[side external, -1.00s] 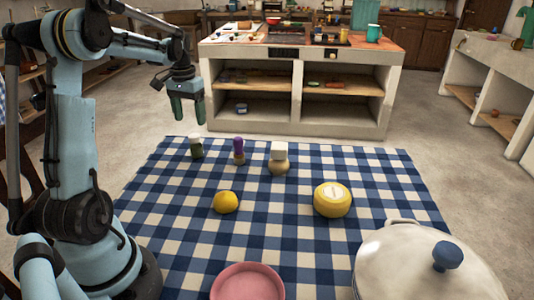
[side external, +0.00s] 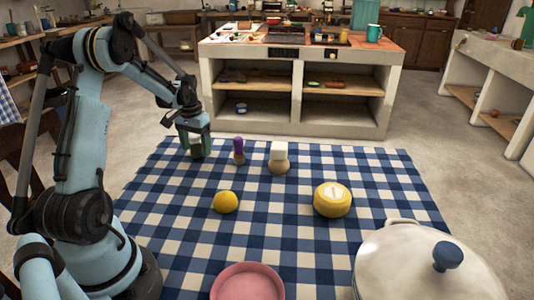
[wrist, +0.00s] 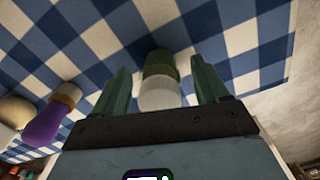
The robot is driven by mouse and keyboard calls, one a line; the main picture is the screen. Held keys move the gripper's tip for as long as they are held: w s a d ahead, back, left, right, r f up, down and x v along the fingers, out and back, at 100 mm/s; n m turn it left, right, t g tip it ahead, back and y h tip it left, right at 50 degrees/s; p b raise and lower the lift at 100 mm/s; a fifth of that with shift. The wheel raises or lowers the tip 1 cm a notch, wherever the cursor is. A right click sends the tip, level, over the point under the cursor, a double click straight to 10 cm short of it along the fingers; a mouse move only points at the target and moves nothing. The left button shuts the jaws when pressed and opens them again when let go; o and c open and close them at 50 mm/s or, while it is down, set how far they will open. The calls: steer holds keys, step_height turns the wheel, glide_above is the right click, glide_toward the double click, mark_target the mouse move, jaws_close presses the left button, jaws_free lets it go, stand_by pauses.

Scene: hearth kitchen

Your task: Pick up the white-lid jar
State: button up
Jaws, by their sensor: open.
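A small green jar with a white lid stands upright at the back left of the checked cloth; in the side view its green body (side external: 196,152) shows between my fingers and its lid is hidden. The wrist view shows its white lid (wrist: 160,94). My gripper (side external: 195,149) is open, pointing down, with a finger on either side of the jar. In the wrist view gaps show between the jar and both fingers (wrist: 161,75). A second white-topped item (side external: 279,158), with a tan rounded body, stands to the right.
A purple-topped item (side external: 239,150) stands close to the right of the green jar. The middle of the checked cloth (side external: 275,220) is clear.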

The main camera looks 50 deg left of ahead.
steer(key=c, duration=1.2)
